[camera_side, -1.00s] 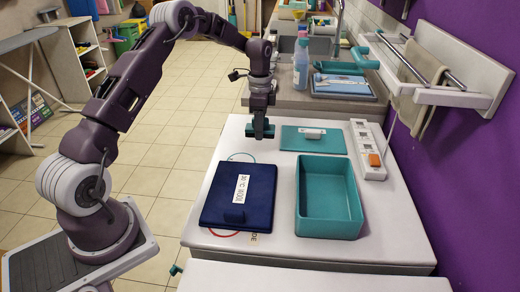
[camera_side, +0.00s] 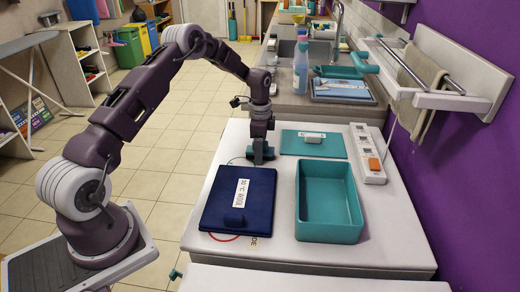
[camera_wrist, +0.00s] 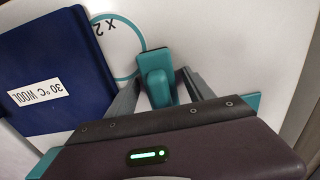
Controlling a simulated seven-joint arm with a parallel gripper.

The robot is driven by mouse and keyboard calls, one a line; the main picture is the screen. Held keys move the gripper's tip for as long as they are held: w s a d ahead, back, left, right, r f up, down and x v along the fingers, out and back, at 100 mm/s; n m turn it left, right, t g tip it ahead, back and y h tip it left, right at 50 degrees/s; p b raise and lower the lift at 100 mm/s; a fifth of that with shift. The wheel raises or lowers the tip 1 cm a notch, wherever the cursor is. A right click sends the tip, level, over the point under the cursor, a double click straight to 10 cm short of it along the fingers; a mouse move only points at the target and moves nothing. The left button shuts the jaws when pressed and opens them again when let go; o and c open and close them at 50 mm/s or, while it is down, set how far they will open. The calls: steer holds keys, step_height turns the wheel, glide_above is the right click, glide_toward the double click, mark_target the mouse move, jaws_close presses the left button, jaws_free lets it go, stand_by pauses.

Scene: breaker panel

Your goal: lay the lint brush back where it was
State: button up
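The lint brush (camera_wrist: 157,82) is a small teal block with a raised handle. In the wrist view it stands between my fingers, over the edge of a teal ring (camera_wrist: 97,20) drawn on the white worktop. My gripper (camera_side: 262,155) appears shut on its handle, low at the worktop just behind the navy slab. Whether the brush's underside touches the worktop is hard to tell. In the side view my fingers mostly hide the brush.
The navy slab (camera_side: 225,200), labelled 30°C WOOL, lies close to my gripper and also shows in the wrist view (camera_wrist: 45,60). An open teal bin (camera_side: 328,237), a teal panel (camera_side: 295,150) and a white power strip (camera_side: 363,140) are to the right.

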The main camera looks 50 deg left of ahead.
step_height(320, 180, up, 12)
steer(key=shift+r, duration=0.1)
steer(key=shift+s+d+r, duration=0.1)
steer(key=shift+d+r, duration=0.1)
steer(key=shift+r, duration=0.2)
steer(key=s+d+r+n+t+y, duration=0.1)
steer(key=s+d+r+n, duration=0.1)
steer(key=s+d+r, duration=0.5)
steer(key=s+d+r+n+t, duration=0.2)
steer(key=s+d+r, duration=0.35)
steer(key=r, duration=0.35)
steer(key=s+d+n+t, duration=0.1)
steer(key=s+d+n, duration=0.1)
steer(key=s, duration=0.8)
steer(key=s+d+f+n+t+h, duration=0.1)
steer(key=s+d+n, duration=0.2)
steer(key=s, duration=0.8)
steer(key=shift+d+f+t, duration=0.15)
steer(key=shift+d+t, duration=0.15)
steer(key=shift+d, duration=0.2)
